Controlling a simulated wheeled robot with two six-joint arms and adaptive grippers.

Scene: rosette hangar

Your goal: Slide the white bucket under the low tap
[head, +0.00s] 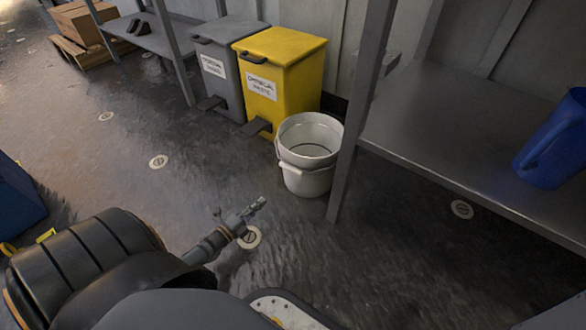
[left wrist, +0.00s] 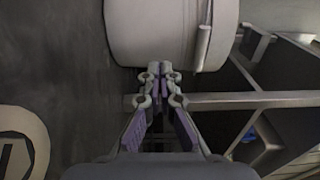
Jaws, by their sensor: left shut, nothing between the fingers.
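The white bucket (head: 307,180) stands upright on the dark floor, in front of the yellow bin and beside the shelf's front leg. Its handle hangs down against its side. My left gripper (head: 262,202) is shut and empty, low in front of the bucket, with a gap between them in the head view. In the left wrist view the closed fingertips (left wrist: 160,68) point at the bucket (left wrist: 150,30), which fills the top middle. I cannot make out a tap in either view. My right gripper is not in view.
A yellow pedal bin (head: 285,75) and a grey pedal bin (head: 222,75) stand behind the bucket. A metal shelf (head: 450,130) with a blue jug (head: 553,140) is at the right. Its leg (head: 345,175) stands close to the bucket. Open floor (head: 120,150) lies to the left.

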